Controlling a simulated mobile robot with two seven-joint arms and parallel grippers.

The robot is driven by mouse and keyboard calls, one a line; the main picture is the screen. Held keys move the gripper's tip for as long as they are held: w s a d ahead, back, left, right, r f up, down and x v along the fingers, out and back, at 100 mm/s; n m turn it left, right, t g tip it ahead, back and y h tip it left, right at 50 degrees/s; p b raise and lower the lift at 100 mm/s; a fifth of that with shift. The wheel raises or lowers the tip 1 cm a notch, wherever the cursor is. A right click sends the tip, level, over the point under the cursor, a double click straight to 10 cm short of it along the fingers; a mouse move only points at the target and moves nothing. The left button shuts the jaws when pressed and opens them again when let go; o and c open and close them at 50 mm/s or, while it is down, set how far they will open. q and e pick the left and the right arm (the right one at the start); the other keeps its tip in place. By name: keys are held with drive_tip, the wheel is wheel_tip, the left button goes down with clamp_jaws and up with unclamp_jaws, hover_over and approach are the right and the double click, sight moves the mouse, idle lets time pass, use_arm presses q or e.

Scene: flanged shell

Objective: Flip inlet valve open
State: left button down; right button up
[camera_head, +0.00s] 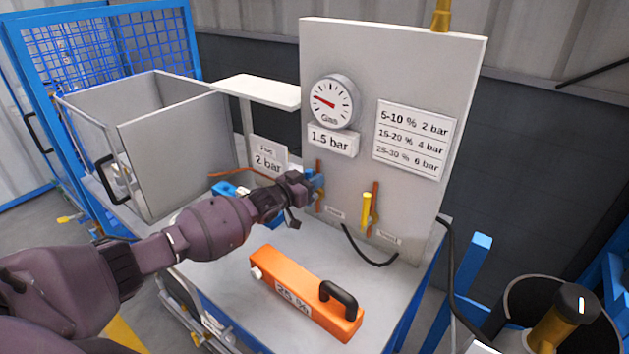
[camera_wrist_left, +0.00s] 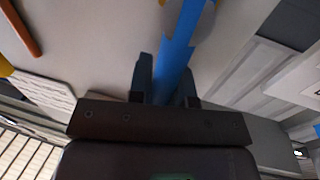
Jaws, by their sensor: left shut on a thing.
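The panel (camera_head: 400,60) carries two valves on short copper pipes. The left valve has a blue handle (camera_head: 318,182), mostly hidden by my left gripper (camera_head: 306,187) in the head view. In the left wrist view the blue handle (camera_wrist_left: 178,50) runs between the two fingers of my left gripper (camera_wrist_left: 167,82), which is shut on it. The right valve has a yellow handle (camera_head: 366,210) standing upright along its pipe. Small labels below the valves are too blurred to read surely. My right gripper is not in view.
A gauge (camera_head: 332,101) sits above a "1.5 bar" sign (camera_head: 331,142). An orange case (camera_head: 303,296) marked 25 % lies on the bench (camera_head: 215,290). An open metal box (camera_head: 175,155) stands at the left. A black hose (camera_head: 365,252) hangs below the valves.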

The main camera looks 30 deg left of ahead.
use_arm(q)
drive_tip(key=shift+f, duration=0.1)
drive_tip(key=c, duration=1.4)
unclamp_jaws()
drive_tip(key=o, duration=0.3)
drive_tip(key=shift+o, duration=0.2)
drive_tip(key=shift+s, duration=0.1)
drive_tip(key=v, duration=0.7)
drive_tip(key=shift+s, duration=0.2)
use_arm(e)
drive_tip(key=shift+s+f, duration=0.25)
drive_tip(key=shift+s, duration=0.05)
use_arm(q)
drive_tip(key=shift+a, duration=0.1)
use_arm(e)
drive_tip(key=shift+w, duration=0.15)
